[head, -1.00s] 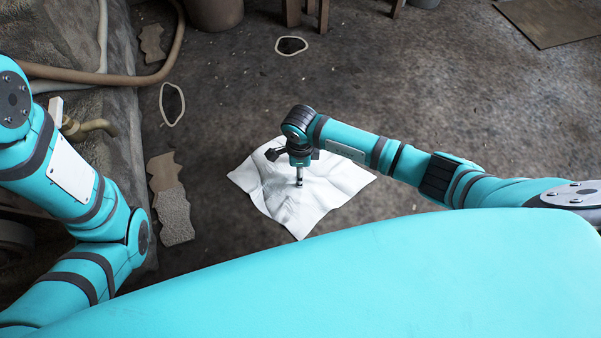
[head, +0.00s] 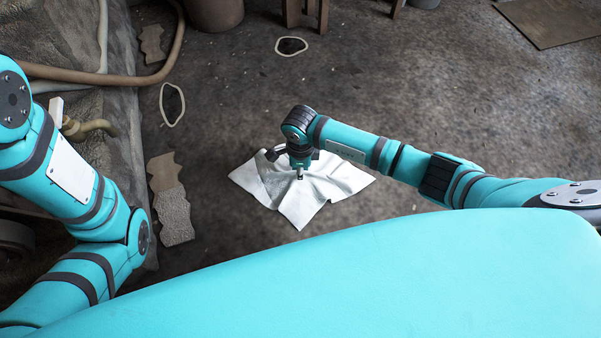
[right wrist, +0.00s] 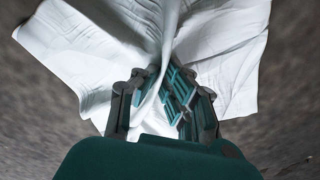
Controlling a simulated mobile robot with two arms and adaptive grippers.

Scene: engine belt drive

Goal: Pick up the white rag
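The white rag (head: 325,180) is drawn into folds that run up to my right gripper (head: 300,176) in the head view, with its corners spread out below. In the right wrist view, the right gripper's fingers (right wrist: 166,90) are closed on a pinched ridge of the rag (right wrist: 85,50), one finger on each side. I cannot tell whether the rag's corners still touch the floor. My left arm shows at the left of the head view, but its gripper is out of view.
The dark, bare floor (head: 420,100) around the rag is mostly clear. A torn brown strip (head: 172,205) and pale-rimmed dark loops (head: 172,104) (head: 291,46) lie nearby. Hoses (head: 130,78) run at the upper left. A flat board (head: 550,22) lies at the upper right.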

